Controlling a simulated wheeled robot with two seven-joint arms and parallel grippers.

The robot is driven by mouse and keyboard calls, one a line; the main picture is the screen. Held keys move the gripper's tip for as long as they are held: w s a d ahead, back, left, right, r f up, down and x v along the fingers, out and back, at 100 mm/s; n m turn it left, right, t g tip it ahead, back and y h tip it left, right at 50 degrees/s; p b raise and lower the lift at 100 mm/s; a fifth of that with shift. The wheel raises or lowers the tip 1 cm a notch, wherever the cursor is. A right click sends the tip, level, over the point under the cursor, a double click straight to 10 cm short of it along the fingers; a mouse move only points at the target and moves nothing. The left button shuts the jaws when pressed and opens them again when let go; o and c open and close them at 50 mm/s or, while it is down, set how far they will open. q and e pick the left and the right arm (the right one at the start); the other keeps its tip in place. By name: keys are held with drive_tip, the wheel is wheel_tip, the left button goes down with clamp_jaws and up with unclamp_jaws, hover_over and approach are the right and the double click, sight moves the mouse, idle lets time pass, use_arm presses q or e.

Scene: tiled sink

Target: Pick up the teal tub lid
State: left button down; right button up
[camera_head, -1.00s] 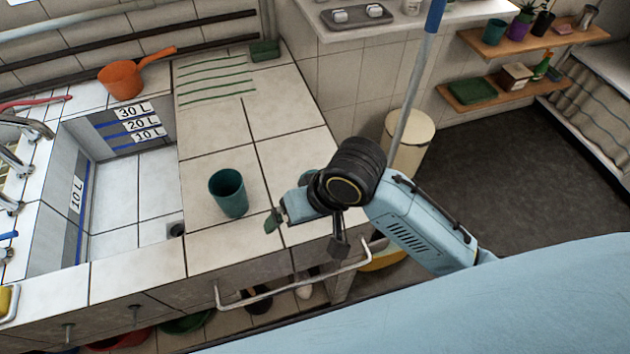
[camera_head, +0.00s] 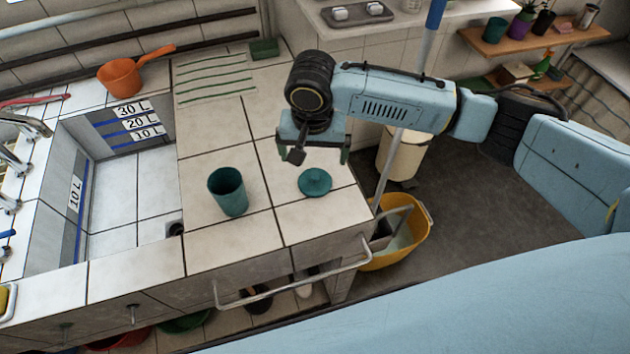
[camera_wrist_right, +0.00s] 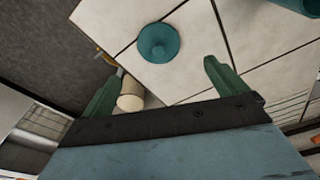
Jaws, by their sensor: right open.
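The teal tub lid (camera_head: 315,182) is a small round disc with a raised knob, lying flat on the tiled counter near its right edge. In the right wrist view, the lid (camera_wrist_right: 159,43) shows beyond the fingertips, roughly between them. My right gripper (camera_head: 313,158) is open and empty, pointing down above the counter, apart from the lid and a little behind it. In the right wrist view, the green fingers of this gripper (camera_wrist_right: 160,78) are spread wide. My left gripper is not in view.
A teal tub (camera_head: 228,192) stands upright on the counter left of the lid. The sunken sink (camera_head: 135,190) lies further left, with an orange pot (camera_head: 122,77) behind it. A mop handle (camera_head: 403,120), a cream bin (camera_head: 400,158) and a yellow basin (camera_head: 405,232) are beyond the right edge.

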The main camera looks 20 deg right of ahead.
sight(315, 176)
drive_tip(key=f, duration=0.3)
drive_tip(key=f+b, duration=0.1)
drive_tip(key=f, duration=0.5)
drive_tip(key=shift+w+d, duration=0.25)
drive_tip(key=shift+w, duration=0.15)
drive_tip(key=shift+c, duration=0.4)
drive_tip(key=c, duration=1)
